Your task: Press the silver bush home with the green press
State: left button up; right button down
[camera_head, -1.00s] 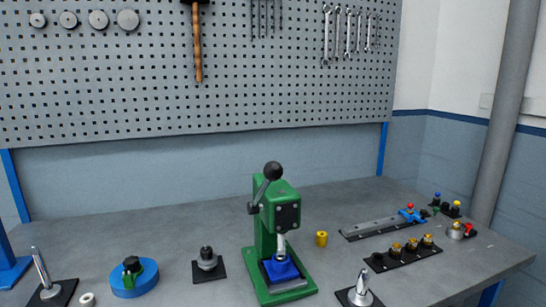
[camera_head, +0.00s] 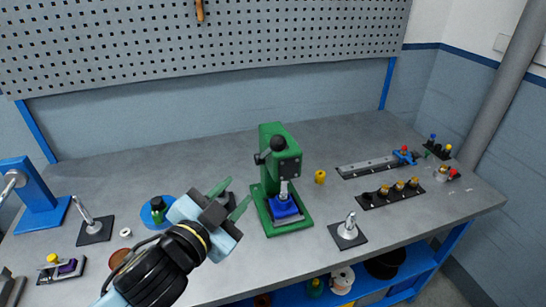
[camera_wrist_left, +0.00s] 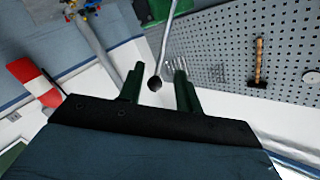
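The green press (camera_head: 272,160) stands at the middle of the bench. Its lever ends in a black ball knob (camera_head: 278,143), raised at the top. Under its ram is a blue holder (camera_head: 286,208). A silver part (camera_head: 284,187) shows just above the holder; I cannot tell the ram from a silver bush there. My left gripper (camera_head: 231,198) is open and empty, left of the press and apart from it. In the upside-down left wrist view a silver rod with a dark ball (camera_wrist_left: 155,83), which looks like the press lever, shows between the open fingers. My right gripper is out of view.
A yellow bush (camera_head: 320,176) stands right of the press. Beyond are a black strip of brass parts (camera_head: 390,193) and a rail with a blue clamp (camera_head: 403,157). A silver peg on a black base (camera_head: 348,231) stands front right. A blue round fixture (camera_head: 150,217) is near my left arm.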

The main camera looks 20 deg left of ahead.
aim_at(274, 147)
pick_arm(q)
jog(key=shift+m+t+h, duration=0.5)
jog(key=shift+m+h, duration=0.1)
jog(key=shift+m, duration=0.1)
jog(key=r+x, duration=0.1)
jog(key=x, duration=0.3)
jog(key=r+p+x, duration=0.1)
jog(key=x, duration=0.4)
jog(key=d+r+p+x, duration=0.1)
jog(key=x, duration=0.3)
jog(key=shift+w+d, duration=0.1)
jog(key=shift+d, duration=0.1)
grip_shut()
